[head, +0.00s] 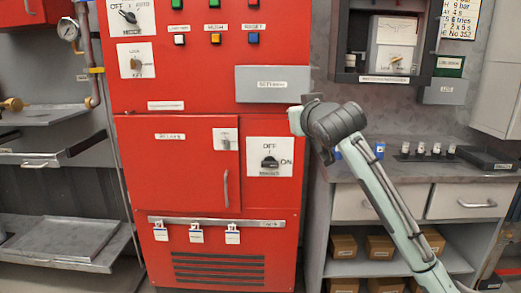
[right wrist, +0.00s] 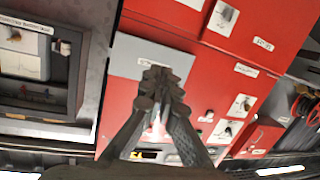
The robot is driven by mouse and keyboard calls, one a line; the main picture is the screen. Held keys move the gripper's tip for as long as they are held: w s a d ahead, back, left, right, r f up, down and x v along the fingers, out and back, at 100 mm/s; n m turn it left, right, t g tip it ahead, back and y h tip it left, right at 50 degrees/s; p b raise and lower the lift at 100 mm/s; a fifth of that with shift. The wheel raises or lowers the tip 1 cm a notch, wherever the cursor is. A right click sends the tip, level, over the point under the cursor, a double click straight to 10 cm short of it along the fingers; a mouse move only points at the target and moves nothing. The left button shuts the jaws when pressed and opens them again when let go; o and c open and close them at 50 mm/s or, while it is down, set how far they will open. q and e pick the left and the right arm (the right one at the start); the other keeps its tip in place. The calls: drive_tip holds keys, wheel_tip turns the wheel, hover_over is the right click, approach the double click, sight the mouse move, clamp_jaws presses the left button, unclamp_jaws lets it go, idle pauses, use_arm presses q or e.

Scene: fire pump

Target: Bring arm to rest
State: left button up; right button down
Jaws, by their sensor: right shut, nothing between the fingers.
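My right arm (head: 385,195) comes in from the lower right of the head view and reaches up in front of the gap between the red cabinet and the grey counter. Its dark joint (head: 335,122) is near the cabinet's right edge; the fingers cannot be made out there. In the right wrist view my right gripper (right wrist: 163,80) is shut and empty, its fingertips together. Behind them are a grey box (right wrist: 128,58) and the red cabinet (right wrist: 205,75). I cannot tell how far the fingertips are from them. My left gripper is not in view.
The red cabinet (head: 138,85) carries switches, a door handle and hanging padlocks. A grey panel box (head: 272,84) sticks out at its upper right. The counter (head: 400,172) at right holds small bottles. Metal shelves (head: 45,115) stand at left.

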drive_tip(key=d+f+m+g+h, duration=0.3)
drive_tip(key=d+f+g+h, duration=0.35)
drive_tip(key=d+f, duration=2.75)
drive_tip(key=s+a+f+n+g+y, duration=0.15)
drive_tip(key=s+a+f, duration=0.25)
drive_tip(key=s+f, duration=0.5)
drive_tip(key=s+a+f+g, duration=0.2)
drive_tip(key=s+a+f, duration=0.3)
drive_tip(key=s+f, duration=0.5)
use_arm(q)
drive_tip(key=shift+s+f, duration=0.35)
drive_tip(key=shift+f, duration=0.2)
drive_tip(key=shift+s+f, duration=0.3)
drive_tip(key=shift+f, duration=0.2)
use_arm(e)
drive_tip(key=s+a+f+g, duration=0.1)
drive_tip(key=s+f, duration=0.3)
drive_tip(key=s, duration=0.4)
drive_tip(key=s+a+f+g+y, duration=0.1)
drive_tip(key=s+a+f, duration=0.2)
drive_tip(key=s, duration=0.4)
drive_tip(key=s+a+f+g, duration=0.1)
drive_tip(key=s+a+f, duration=0.1)
drive_tip(key=s+f, duration=0.3)
drive_tip(key=s, duration=0.3)
drive_tip(key=shift+s+a+y, duration=0.2)
drive_tip(key=shift+s+y, duration=0.1)
drive_tip(key=shift+s, duration=0.05)
